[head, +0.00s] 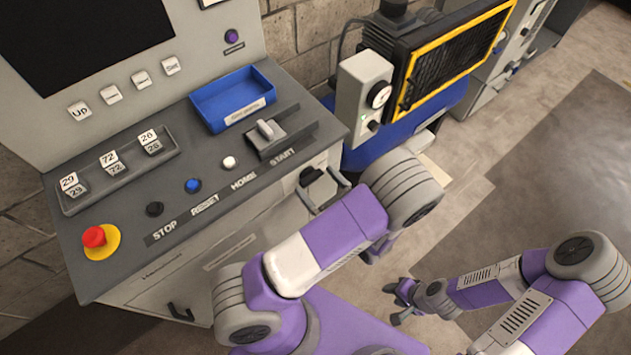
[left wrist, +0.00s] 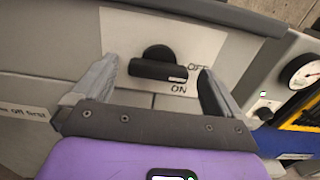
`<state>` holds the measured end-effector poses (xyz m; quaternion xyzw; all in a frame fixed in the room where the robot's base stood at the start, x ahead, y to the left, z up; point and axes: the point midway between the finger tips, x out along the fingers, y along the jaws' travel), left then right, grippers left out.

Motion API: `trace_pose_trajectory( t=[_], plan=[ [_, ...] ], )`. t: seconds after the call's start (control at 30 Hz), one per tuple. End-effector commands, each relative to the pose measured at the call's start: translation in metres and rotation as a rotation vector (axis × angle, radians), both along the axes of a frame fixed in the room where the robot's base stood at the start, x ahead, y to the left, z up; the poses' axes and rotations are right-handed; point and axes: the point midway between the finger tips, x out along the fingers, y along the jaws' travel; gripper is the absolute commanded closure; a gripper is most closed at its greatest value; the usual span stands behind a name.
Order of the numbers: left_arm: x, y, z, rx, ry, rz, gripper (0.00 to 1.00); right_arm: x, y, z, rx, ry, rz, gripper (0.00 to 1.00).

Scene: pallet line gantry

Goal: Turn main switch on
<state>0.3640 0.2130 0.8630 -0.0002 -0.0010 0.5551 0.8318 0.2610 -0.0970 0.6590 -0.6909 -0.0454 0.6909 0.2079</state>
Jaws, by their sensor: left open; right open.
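The main switch (left wrist: 158,66) is a black rotary knob with a bar handle on a pale plate (left wrist: 125,35), seen in the left wrist view. The bar lies roughly level in that view, its white-marked end pointing right toward the OFF label (left wrist: 197,69). The ON label (left wrist: 179,89) is below OFF. In the head view the switch (head: 311,175) shows on the cabinet's right front. My left gripper (left wrist: 154,68) is open, one finger on each side of the switch. Contact cannot be told. My right gripper (head: 391,303) is open and empty, low above the floor.
The control console (head: 215,155) has a red emergency button (head: 94,236), several push buttons and a blue tray (head: 232,97). A grey lever (head: 268,130) stands on its top. A yellow-framed unit (head: 455,55) with a gauge box stands to the right. The floor at right is clear.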

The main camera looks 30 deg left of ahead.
Motion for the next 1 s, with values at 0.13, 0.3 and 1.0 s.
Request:
trace_pose_trajectory(
  t=[0.13,0.3,1.0],
  plan=[
    [0.0037,0.0112,-0.0006,-0.001,0.001,0.002,0.0,0.0,0.0,-0.0016,0.0,0.0,0.0,0.57],
    [0.0048,0.0132,-0.0003,-0.001,0.002,0.0,0.0,0.0,0.0,-0.0016,0.0,0.0,0.0,0.57],
    [0.0046,0.0128,0.0001,0.005,0.018,0.001,0.54,0.0,0.0,0.0011,0.0,0.0,0.0,0.57]
  ],
)
